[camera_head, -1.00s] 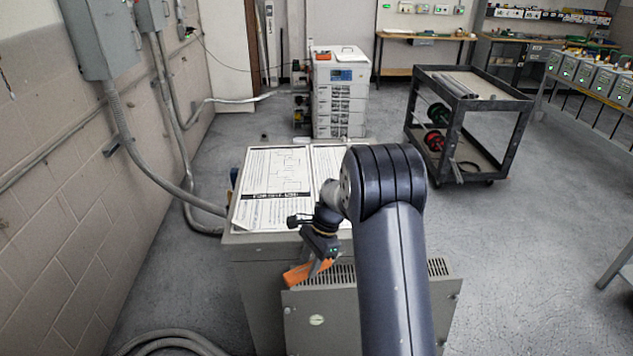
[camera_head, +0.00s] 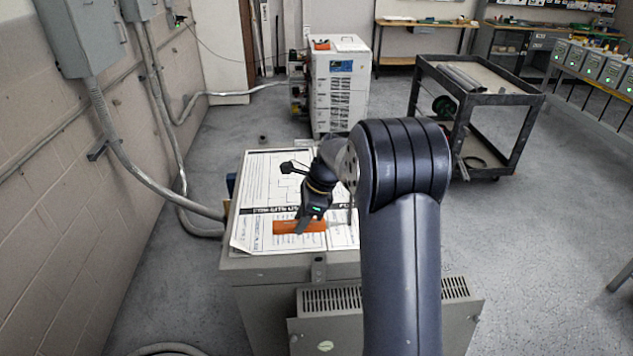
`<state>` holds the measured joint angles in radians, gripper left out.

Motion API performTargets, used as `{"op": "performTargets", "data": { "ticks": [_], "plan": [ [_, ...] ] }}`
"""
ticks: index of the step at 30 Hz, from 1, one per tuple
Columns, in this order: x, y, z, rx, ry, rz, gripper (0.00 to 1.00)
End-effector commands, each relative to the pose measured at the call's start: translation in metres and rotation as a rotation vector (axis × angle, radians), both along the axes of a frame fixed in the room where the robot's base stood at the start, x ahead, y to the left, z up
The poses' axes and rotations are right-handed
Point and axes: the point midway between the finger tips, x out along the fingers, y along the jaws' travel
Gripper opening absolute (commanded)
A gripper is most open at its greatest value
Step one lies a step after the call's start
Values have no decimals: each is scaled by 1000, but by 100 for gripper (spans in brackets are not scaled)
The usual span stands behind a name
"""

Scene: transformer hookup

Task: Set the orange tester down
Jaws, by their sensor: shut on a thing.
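The orange tester (camera_head: 298,227) is a narrow bar lying roughly level across the picture. It shows over the printed sheets (camera_head: 256,240) on top of the grey transformer cabinet (camera_head: 290,262), near the front edge. My gripper (camera_head: 306,221) is pointed down and shut on the tester from above. I cannot tell whether the tester touches the sheets or hangs just above them. My arm hides the right part of the cabinet top.
Grey conduit (camera_head: 110,125) runs down the left wall beside the cabinet. A white drawer unit (camera_head: 338,95) stands behind it. A dark cart (camera_head: 480,98) is at the back right. Bare floor (camera_head: 540,250) lies to the right.

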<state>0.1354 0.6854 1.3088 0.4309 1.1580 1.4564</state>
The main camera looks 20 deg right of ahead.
Motion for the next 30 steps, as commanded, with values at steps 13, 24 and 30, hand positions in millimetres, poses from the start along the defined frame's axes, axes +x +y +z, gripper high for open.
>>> {"op": "performTargets", "data": {
  "ticks": [13,24,30],
  "plan": [
    [0,0,-60,0,2,2,0],
    [-1,0,-99,0,1,2,0],
    [-1,0,-101,-1,2,2,32]
  ]
}}
